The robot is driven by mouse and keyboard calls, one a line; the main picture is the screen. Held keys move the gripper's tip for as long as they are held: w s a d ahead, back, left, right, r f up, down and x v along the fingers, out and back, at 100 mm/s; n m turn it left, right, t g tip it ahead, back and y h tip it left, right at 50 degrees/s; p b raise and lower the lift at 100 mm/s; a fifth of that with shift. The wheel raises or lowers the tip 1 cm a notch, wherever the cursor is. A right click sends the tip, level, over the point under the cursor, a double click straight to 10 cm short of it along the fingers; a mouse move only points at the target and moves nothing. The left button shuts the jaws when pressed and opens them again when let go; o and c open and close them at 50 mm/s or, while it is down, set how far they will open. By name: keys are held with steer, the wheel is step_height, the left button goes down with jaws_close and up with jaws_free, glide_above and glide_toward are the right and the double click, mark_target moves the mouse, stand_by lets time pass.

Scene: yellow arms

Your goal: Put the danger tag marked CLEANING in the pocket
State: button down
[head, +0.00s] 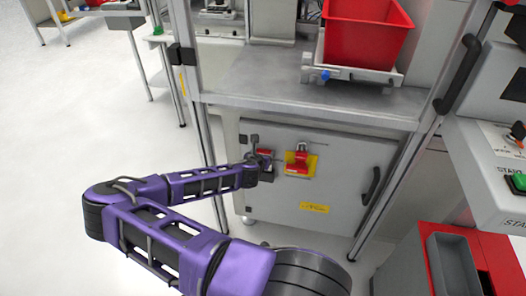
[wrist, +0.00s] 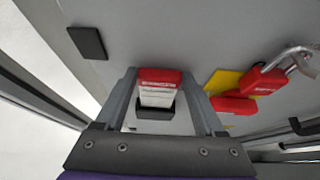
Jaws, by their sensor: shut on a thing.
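A tag with a red top band and a white lower part (wrist: 158,94) is between the fingers of my gripper (wrist: 159,76) in the wrist view. The print on its red band is too small to read surely. A dark pocket-like holder (wrist: 143,113) sits at the tag's lower end; I cannot tell whether the tag is inside it or in front of it. In the head view my gripper (head: 262,162) is at the grey cabinet door (head: 330,190), shut on the tag, which is mostly hidden there.
A red padlock and red lockout piece (head: 299,160) on a yellow plate (wrist: 224,82) are just right of my gripper. A black door handle (head: 371,186) is farther right. A red bin (head: 366,30) stands on the shelf above. A red box (head: 486,262) is at lower right.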

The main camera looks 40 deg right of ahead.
steer(key=shift+f, duration=2.15)
jaws_free()
steer(key=p+v, duration=0.2)
steer(key=v, duration=1.5)
steer(key=shift+s, duration=0.25)
steer(key=shift+a, duration=0.1)
steer(key=shift+w, duration=0.1)
